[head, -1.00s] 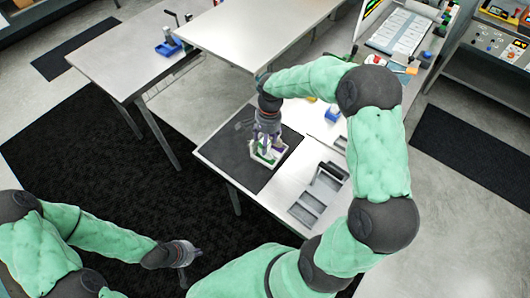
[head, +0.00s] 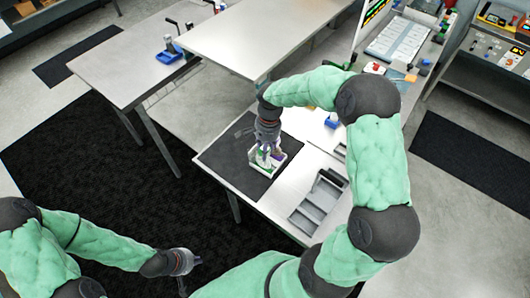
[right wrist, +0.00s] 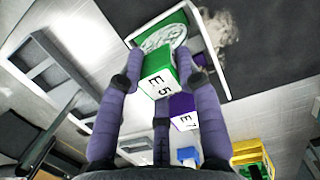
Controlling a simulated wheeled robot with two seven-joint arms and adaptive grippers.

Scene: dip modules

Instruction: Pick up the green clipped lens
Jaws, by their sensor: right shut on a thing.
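The green clipped lens shows in the right wrist view as a green block with a white face marked E.5 (right wrist: 157,84), with a pale round disc on green behind it. My right gripper (head: 266,158) is shut on it, its purple fingers (right wrist: 158,90) on either side, at the white tray (head: 281,158). Whether the lens touches the tray is unclear. A purple block marked E7 (right wrist: 184,112) is close beside it. My left gripper (head: 190,264) hangs low at the left, away from the table; its fingers are too small to read.
The white tray stands on a dark mat (head: 225,165) on the table. A grey compartment tray (head: 305,220) lies to the right of the mat. A blue item (head: 332,121) stands farther back. A larger raised table (head: 255,40) is behind my right gripper.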

